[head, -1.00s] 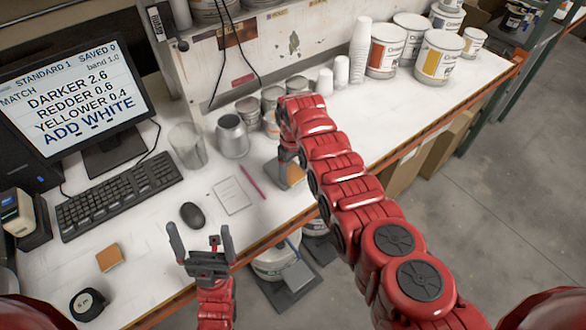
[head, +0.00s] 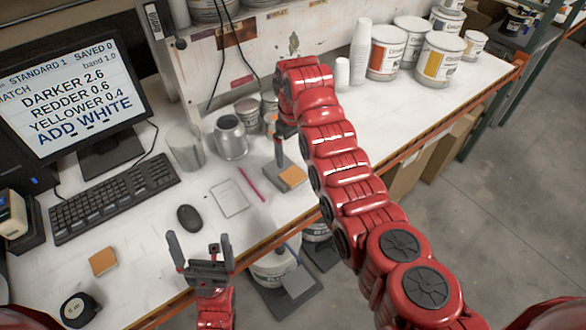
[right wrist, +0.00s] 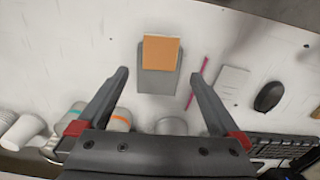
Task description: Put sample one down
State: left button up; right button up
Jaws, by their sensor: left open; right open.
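An orange square on a grey plate (head: 279,169) lies on the bench near its front edge, right of the pink pencil. It also shows in the right wrist view (right wrist: 161,53), flat and just beyond my right fingertips. A second orange square (head: 103,261) lies at the front left, and I cannot tell by label which is sample one. My right gripper (head: 280,150) is open and empty behind the plate, partly hidden by its own arm. In the right wrist view its fingers (right wrist: 160,75) are spread wide. My left gripper (head: 199,245) is open and empty at the bench's front edge.
A glass (head: 186,147), a metal can (head: 230,137) and small tins (head: 249,114) stand behind. The mouse (head: 189,218), notepad (head: 229,198) and keyboard (head: 115,198) lie to the left. Paint cans (head: 388,53) and stacked cups (head: 359,52) stand at the back right.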

jog(key=shift+r+p, duration=0.85)
jog(key=shift+r, duration=0.9)
